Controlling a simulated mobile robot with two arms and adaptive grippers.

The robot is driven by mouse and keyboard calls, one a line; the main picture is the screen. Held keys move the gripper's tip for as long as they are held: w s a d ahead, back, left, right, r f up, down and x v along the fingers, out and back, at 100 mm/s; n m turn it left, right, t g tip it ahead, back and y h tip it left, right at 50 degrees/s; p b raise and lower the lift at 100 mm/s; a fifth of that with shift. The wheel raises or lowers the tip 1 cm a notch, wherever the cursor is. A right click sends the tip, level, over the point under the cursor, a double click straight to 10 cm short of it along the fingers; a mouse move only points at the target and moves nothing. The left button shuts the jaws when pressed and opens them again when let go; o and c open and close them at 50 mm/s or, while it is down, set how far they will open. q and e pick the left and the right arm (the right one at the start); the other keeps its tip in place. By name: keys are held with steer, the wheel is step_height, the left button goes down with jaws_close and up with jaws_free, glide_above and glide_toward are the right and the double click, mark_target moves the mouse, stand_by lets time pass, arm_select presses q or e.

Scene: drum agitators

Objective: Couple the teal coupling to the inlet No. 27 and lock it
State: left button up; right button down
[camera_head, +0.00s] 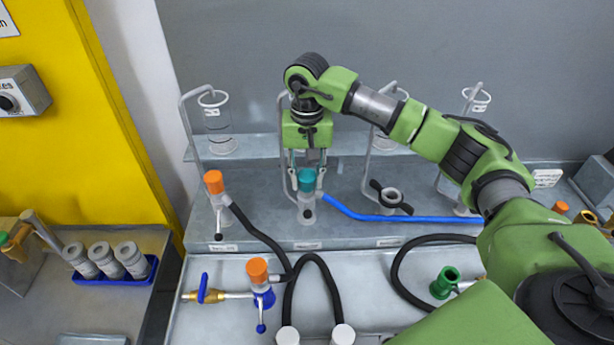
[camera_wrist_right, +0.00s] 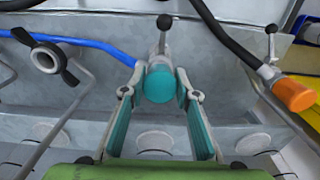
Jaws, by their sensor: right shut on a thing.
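The teal coupling (camera_head: 307,180) stands roughly upright at the second place on the grey bench, with a blue hose (camera_head: 400,218) running off to its right. My right gripper (camera_head: 306,186) comes down from above and is shut on the coupling. A pale body (camera_head: 306,208) shows below the coupling; whether the two are seated or locked cannot be told. The inlet labels (camera_head: 307,245) are too small to read. My left gripper is not in view.
An orange-capped coupling (camera_head: 214,184) with a black hose stands to the left. An open port with black wings (camera_head: 391,198) is to the right. Another orange-capped piece (camera_head: 258,271) and a green fitting (camera_head: 445,281) are on the front surface. Glass cylinders (camera_head: 217,120) stand behind.

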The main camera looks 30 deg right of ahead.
steer(key=shift+f+b, duration=0.3)
stand_by(0.5)
steer(key=c, duration=1.5)
jaws_free()
steer(key=shift+s, duration=0.1)
steer(key=shift+r, duration=0.1)
steer(key=shift+c, duration=0.3)
steer(key=shift+r+p, duration=2.5)
steer(key=shift+r, duration=2.45)
